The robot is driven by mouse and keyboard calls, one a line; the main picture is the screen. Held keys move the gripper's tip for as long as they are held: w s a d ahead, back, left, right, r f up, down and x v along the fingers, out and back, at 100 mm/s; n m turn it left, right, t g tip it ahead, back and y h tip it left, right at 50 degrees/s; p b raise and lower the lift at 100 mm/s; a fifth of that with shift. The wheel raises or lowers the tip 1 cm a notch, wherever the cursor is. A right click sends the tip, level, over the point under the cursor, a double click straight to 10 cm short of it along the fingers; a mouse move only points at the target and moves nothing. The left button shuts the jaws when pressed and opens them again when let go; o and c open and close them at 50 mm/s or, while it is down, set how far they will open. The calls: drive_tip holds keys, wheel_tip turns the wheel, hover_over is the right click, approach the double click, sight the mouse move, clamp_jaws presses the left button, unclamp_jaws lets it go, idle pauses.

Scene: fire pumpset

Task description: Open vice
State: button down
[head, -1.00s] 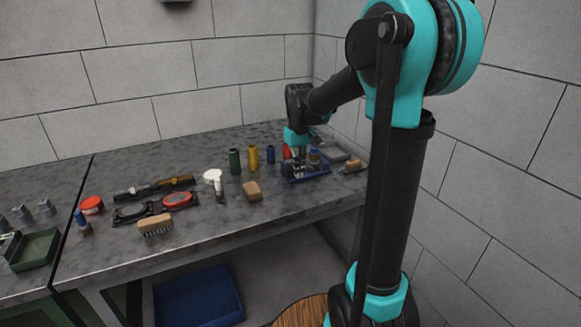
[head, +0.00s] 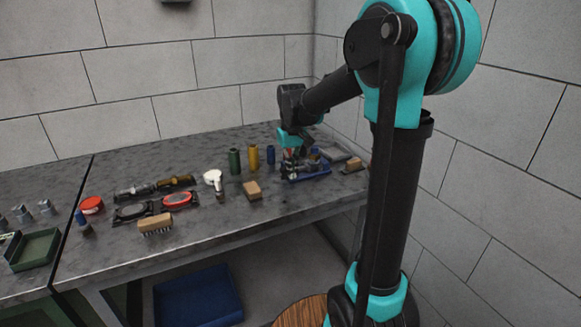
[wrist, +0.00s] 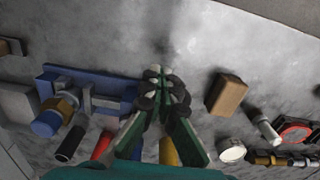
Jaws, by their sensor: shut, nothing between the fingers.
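The blue vice (head: 310,172) sits on the workbench near its right end.
Green (head: 235,161), yellow (head: 253,157) and blue (head: 271,155) cylinders stand left of the vice.

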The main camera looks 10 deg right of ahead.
drive_tip(key=shift+a, duration=0.2)
drive_tip(key=shift+w+a, duration=0.15)
drive_tip(key=shift+a, duration=0.7)
drive_tip(key=shift+w+a, duration=0.25)
drive_tip(key=shift+a, duration=0.75)
